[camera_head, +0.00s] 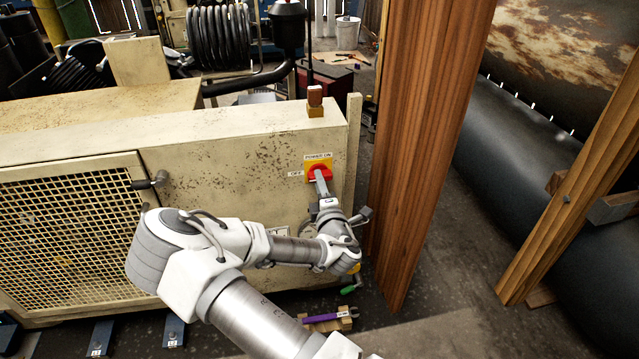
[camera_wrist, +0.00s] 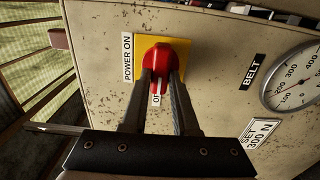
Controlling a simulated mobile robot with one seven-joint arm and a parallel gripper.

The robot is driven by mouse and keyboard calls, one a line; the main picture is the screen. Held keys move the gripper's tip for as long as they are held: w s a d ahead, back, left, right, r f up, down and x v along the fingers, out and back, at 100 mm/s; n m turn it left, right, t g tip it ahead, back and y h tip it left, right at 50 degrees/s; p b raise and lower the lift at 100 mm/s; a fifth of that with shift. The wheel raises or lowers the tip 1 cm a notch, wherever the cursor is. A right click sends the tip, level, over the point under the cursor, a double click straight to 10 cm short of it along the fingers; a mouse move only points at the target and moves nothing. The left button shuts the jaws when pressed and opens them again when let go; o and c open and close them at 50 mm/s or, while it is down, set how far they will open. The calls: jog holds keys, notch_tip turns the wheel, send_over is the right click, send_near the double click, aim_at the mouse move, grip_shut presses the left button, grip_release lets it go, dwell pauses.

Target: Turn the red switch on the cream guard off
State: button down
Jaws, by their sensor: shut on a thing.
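The red switch (camera_head: 320,172) is a rotary knob on a yellow plate, on the front of the cream guard (camera_head: 225,165). A POWER ON label is above the plate and an OFF label is at its left. My gripper (camera_head: 320,184) is at the switch, facing the panel. In the wrist view the red switch (camera_wrist: 164,55) sits between the fingertips of my gripper (camera_wrist: 162,78), which is shut on it. The fingers partly hide the OFF label (camera_wrist: 157,99); the POWER ON label (camera_wrist: 127,57) is clear. I cannot tell the knob's exact angle.
A wooden post (camera_head: 425,140) stands close to the right of the guard. A black tank (camera_head: 520,170) lies beyond it. A lever handle (camera_head: 152,181) sticks out by the mesh panel. A round gauge (camera_wrist: 295,80) is near the switch. A purple tool (camera_head: 325,318) lies on the floor below.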

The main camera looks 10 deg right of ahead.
jog(key=c, duration=0.7)
grip_release()
jog(key=shift+s+p, duration=3.35)
jog(key=shift+s, duration=5.35)
